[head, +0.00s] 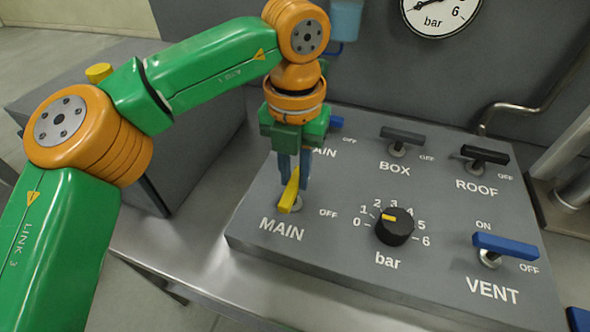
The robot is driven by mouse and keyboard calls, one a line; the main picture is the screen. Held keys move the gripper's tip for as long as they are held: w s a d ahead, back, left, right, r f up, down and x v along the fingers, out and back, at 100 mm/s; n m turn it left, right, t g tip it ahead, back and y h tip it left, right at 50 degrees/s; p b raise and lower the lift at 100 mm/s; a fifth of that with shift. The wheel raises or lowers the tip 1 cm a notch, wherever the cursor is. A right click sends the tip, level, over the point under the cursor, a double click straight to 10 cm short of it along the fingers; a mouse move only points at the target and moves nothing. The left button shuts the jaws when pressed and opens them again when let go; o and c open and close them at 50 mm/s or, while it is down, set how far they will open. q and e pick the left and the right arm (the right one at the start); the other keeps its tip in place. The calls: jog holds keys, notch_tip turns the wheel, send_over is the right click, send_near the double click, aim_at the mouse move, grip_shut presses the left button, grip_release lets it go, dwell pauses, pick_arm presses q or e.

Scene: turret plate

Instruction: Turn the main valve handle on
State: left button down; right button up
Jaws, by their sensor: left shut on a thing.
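The MAIN valve handle (291,192) is a yellow lever above the word MAIN, at the front left of the grey panel (345,255). My left gripper (292,180) comes down on it from above and is shut on it. The lever stretches toward the front and a little left, with OFF printed to its right. Its ON label is not visible. The gripper fingers hide part of the lever. My right gripper is not in view.
The panel also bears a black bar knob (394,226), a blue VENT handle (505,246), a grey BOX handle (402,136) and a black ROOF handle (484,155). A blue handle (336,122) shows partly behind my gripper. A round gauge (440,10) is above.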

aim_at(294, 180)
pick_arm(q)
jog(key=c, duration=0.8)
grip_release()
jog(key=shift+o, duration=0.2)
notch_tip(294, 180, up, 7)
jog(key=shift+s+r+p, duration=0.1)
jog(key=shift+p, duration=0.65)
